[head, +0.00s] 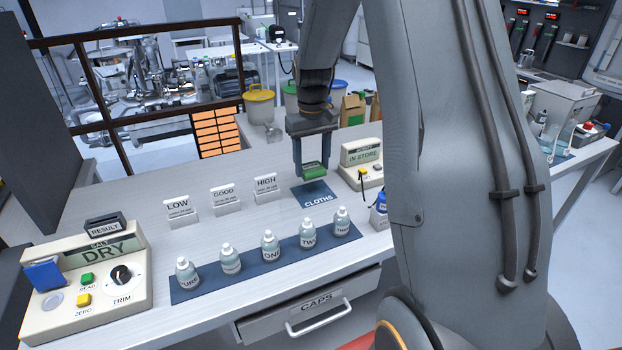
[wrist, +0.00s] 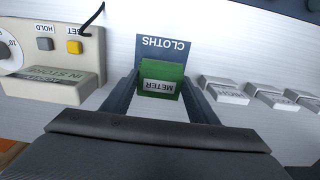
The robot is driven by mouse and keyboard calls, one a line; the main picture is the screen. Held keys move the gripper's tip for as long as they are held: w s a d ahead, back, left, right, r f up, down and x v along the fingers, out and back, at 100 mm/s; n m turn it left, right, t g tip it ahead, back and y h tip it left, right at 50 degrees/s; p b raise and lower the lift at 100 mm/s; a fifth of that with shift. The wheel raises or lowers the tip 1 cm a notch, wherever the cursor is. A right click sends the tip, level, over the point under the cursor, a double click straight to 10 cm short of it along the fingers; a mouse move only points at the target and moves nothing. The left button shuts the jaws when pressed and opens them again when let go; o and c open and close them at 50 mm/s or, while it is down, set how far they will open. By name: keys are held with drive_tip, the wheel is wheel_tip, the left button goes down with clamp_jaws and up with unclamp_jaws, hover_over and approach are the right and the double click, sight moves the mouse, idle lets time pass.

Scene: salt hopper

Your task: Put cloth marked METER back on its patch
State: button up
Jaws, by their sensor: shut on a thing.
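The green cloth marked METER (wrist: 161,82) is between the fingers of my gripper (wrist: 160,95), which is shut on it. In the head view the green cloth (head: 314,170) hangs between the fingertips of my gripper (head: 313,165), above the dark blue patch marked CLOTHS (head: 317,194). In the wrist view the patch (wrist: 150,47) shows just beyond the cloth, and the cloth hides part of it. The cloth appears slightly above the patch; I cannot tell the exact gap. No other cloth shows on the patch.
An IN STORE meter (head: 361,153) stands right of the patch. LOW, GOOD and HIGH (head: 266,188) signs stand to its left. Several bottles stand on a blue mat (head: 190,292) in front. A DRY meter (head: 133,268) is at far left. A CAPS drawer (head: 310,306) is below the bench.

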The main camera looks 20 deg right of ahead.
sight(312, 168)
drive_tip(key=shift+f+p, duration=0.8)
drive_tip(key=shift+f, duration=2.15)
drive_tip(key=shift+f, duration=0.15)
drive_tip(key=o, duration=1)
wheel_tip(312, 168, up, 12)
drive_tip(key=b, duration=0.4)
drive_tip(key=shift+r, duration=0.2)
drive_tip(key=shift+s, duration=0.1)
